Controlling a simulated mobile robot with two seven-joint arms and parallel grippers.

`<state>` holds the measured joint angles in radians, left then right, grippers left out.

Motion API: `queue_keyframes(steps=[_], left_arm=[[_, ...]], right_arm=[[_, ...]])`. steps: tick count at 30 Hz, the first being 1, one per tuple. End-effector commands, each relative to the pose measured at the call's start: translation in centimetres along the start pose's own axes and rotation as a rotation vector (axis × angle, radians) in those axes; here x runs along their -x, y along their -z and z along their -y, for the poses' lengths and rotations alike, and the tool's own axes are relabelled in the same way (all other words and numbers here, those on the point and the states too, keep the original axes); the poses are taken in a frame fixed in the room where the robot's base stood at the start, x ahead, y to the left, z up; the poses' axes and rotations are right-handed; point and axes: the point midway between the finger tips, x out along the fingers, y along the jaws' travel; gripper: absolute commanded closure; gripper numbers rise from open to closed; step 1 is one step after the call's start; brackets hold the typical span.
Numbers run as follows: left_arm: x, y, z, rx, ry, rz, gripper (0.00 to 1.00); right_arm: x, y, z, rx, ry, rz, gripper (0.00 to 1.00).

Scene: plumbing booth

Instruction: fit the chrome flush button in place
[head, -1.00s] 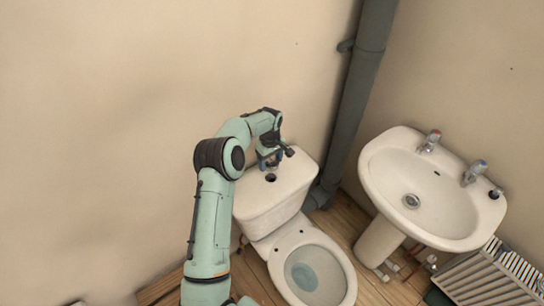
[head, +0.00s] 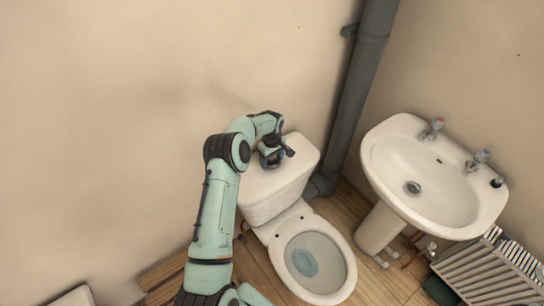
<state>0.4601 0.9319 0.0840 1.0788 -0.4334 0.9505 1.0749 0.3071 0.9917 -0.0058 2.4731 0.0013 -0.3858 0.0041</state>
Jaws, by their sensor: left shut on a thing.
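The white toilet cistern (head: 272,200) stands against the wall, with its flat lid (head: 305,155) on top. My left gripper (head: 271,163) is low over the middle of the lid, pointing down. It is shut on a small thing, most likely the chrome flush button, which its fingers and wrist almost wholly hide. The round hole in the lid is hidden behind the gripper. I cannot tell whether the held thing touches the lid or sits in the hole. My right gripper is not in view.
The toilet bowl (head: 316,262) is in front of the cistern. A grey soil pipe (head: 357,90) runs down the wall behind it. The lid's right part is clear.

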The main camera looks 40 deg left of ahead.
Motion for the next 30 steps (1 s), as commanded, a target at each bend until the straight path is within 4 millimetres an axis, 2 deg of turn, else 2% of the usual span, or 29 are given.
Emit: queue_keyframes(steps=[26,27,29,30], left_arm=[[-0.56,-0.05,0.01,-0.001,0.000,0.001,0.67],[-0.57,-0.05,0.02,-0.001,0.000,0.001,0.16],[-0.60,-0.06,0.05,-0.001,0.001,0.001,0.00],[-0.62,-0.05,0.09,-0.001,0.002,0.001,0.00]], right_arm=[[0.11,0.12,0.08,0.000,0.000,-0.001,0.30],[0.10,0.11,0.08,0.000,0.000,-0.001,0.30],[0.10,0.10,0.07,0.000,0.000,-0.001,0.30],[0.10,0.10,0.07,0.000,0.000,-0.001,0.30]])
